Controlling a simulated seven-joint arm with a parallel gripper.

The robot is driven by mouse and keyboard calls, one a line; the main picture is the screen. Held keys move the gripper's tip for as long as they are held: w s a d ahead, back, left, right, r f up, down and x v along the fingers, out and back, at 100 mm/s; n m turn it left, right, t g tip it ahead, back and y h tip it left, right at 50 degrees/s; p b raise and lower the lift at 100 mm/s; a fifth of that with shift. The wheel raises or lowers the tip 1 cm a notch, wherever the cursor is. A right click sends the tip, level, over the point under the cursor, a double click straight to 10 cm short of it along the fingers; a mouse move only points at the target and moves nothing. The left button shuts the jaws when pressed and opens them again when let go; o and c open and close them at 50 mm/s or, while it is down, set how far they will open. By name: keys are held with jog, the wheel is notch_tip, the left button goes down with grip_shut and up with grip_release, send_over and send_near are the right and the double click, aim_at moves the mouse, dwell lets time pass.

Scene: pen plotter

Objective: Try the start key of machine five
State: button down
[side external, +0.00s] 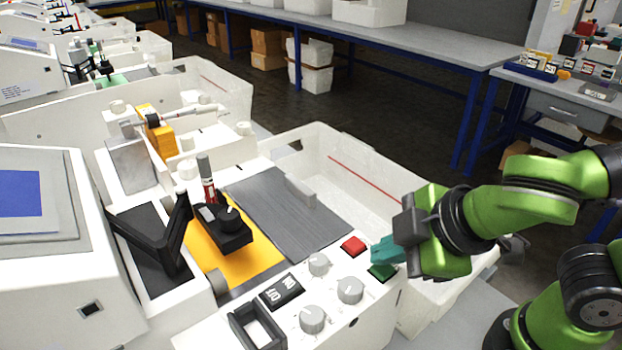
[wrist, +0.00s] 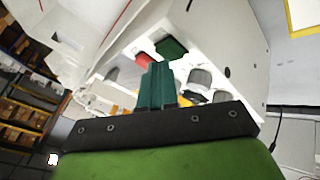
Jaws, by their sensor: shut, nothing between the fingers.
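The nearest white machine (side external: 190,336) has a front control panel with a green key (side external: 382,271), a red key (side external: 353,246), several grey knobs (side external: 350,290) and a black rocker switch (side external: 281,291). My gripper (side external: 376,254) has teal fingers, shut and empty, just above the green key and right of the red key. I cannot tell if the fingertips touch the green key. In the wrist view the green key (wrist: 171,48) shows just beyond the fingertips (wrist: 160,68), with the red key (wrist: 143,59) left of it. No machine number is readable.
A black pen carriage (side external: 222,228) stands over an orange sheet (side external: 200,252) on the machine. A white bin (side external: 345,165) forms its far side. More machines stand in a row at the upper left.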

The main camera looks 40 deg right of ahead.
aim_at(387, 272)
jog(key=shift+r, duration=0.5)
jog(key=shift+r, duration=2.5)
jog(key=shift+s+f+m, duration=0.2)
jog(key=shift+f+m, duration=0.1)
jog(key=shift+f, duration=0.05)
jog(key=w+d+f+m, duration=0.1)
jog(key=d+m, duration=0.6)
jog(key=d, duration=0.1)
jog(key=w+d+f+m, duration=0.1)
jog(key=d+m, duration=0.6)
jog(key=d, duration=0.1)
jog(key=shift+w+f+y, duration=0.25)
jog(key=shift+w+y, duration=0.15)
